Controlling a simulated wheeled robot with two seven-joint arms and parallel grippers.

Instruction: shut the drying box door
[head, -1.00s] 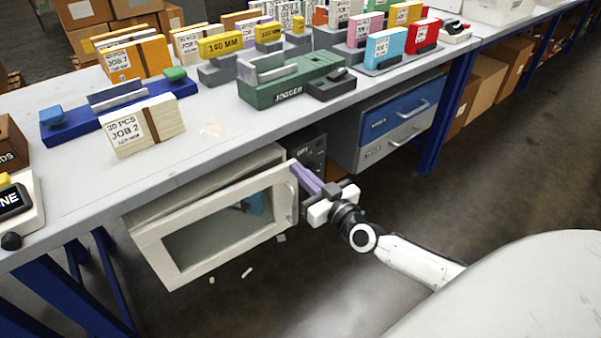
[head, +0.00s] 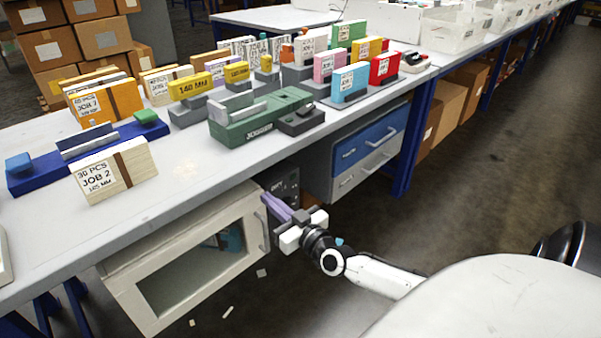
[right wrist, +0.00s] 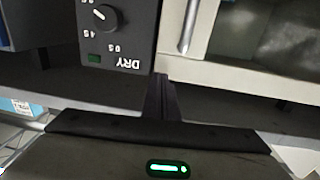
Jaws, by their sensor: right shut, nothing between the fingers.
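The drying box (head: 165,237) is under the bench, cream coloured. Its windowed door (head: 135,300) lies close to the box front, hinged at the left. Whether a narrow gap remains is hard to tell. The door's handle (head: 264,235) is at its right edge; it also shows in the right wrist view (right wrist: 188,28). The dark DRY control panel (head: 286,190) is right of the door and shows upside down in the right wrist view (right wrist: 118,30). My right gripper (head: 268,200) is shut and empty, its lilac fingers by the door's upper right edge. Contact is unclear. My left gripper is out of view.
The bench edge (head: 200,192) overhangs the box. A drawer unit (head: 345,178) with blue and grey drawers hangs to the right, beside a blue bench leg (head: 405,160). Small pale scraps (head: 228,312) lie on the floor. The floor in front is otherwise open.

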